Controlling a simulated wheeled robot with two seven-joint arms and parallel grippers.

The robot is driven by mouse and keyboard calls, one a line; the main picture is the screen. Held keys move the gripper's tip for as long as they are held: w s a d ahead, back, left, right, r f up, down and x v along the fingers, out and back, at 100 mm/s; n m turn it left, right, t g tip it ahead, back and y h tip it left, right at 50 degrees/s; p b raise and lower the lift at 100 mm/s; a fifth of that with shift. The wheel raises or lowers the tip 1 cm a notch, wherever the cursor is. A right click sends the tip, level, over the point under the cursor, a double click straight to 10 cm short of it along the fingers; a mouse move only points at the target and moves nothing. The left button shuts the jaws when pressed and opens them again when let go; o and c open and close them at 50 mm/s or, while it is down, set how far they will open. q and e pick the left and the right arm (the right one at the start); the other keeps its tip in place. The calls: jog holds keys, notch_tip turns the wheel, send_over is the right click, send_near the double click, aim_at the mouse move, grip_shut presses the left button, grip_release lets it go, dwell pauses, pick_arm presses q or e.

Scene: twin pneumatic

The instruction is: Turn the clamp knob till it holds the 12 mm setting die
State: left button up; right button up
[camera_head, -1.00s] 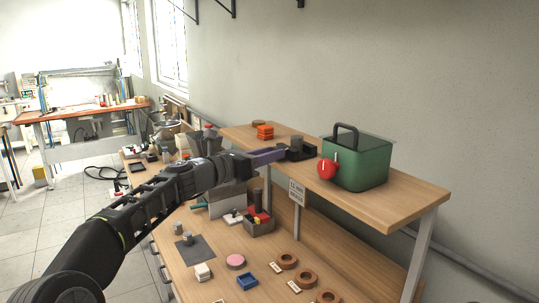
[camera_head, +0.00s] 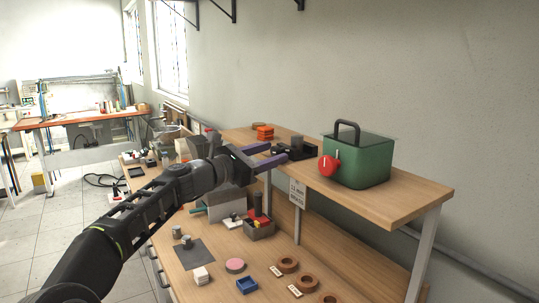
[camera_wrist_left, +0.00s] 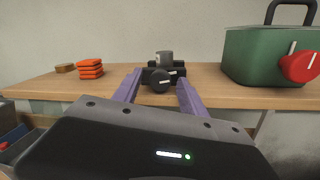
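The black clamp (camera_head: 300,153) stands on the raised wooden shelf, left of the green box. In the left wrist view its round black knob (camera_wrist_left: 160,83) faces me and bears a white mark. A grey cylinder (camera_wrist_left: 165,57) stands upright at the clamp; it also shows in the head view (camera_head: 297,141). I cannot tell whether the clamp grips it. My left gripper (camera_head: 277,152) has its purple fingers apart and empty, just in front of the clamp. In the left wrist view the knob appears between the fingertips (camera_wrist_left: 159,80), with gaps on both sides. My right gripper is out of view.
The green box (camera_head: 358,160) with a red knob (camera_head: 329,166) stands right of the clamp. Orange blocks (camera_head: 265,132) lie to the left. A small sign (camera_head: 297,192) hangs at the shelf's front edge. Rings, cylinders and small trays lie on the lower bench.

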pick_arm(q)
jog(key=shift+s, duration=0.1)
jog(key=shift+s+a+b, duration=0.15)
jog(key=shift+a+b, duration=0.15)
jog(key=b+v, duration=0.2)
jog(key=v, duration=0.5)
jog(key=shift+b, duration=0.4)
